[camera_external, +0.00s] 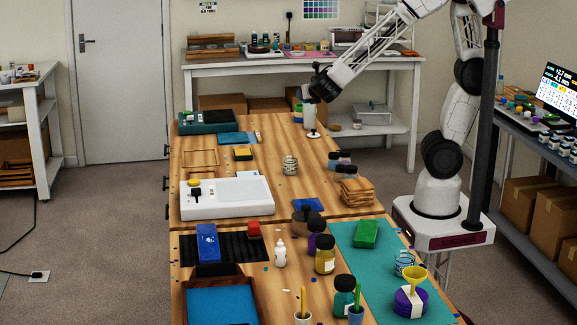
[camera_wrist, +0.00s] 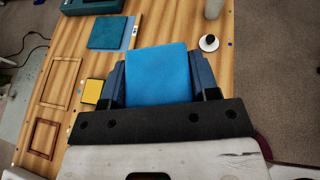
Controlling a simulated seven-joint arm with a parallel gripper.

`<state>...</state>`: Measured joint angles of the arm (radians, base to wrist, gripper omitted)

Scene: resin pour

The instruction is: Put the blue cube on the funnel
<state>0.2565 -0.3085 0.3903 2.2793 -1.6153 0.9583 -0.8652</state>
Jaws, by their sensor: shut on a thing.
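My gripper (camera_external: 306,95) is high over the far right edge of the wooden table in the external view. In the wrist view its dark fingers (camera_wrist: 158,80) are shut on the blue cube (camera_wrist: 156,74), one finger on each side. The cube is hard to make out in the external view. The yellow funnel (camera_external: 415,279) stands upright on a purple jar (camera_external: 409,302) at the near right, on a teal mat (camera_external: 357,254). My gripper is far from the funnel, which is out of the wrist view.
Bottles (camera_external: 325,261) and cups stand left of the funnel. A green block (camera_external: 366,234) lies behind it. A glass mug (camera_external: 404,264) is close by. A larger blue block (camera_external: 208,243) is on a black mat. A white device (camera_external: 227,198) fills the table's left middle.

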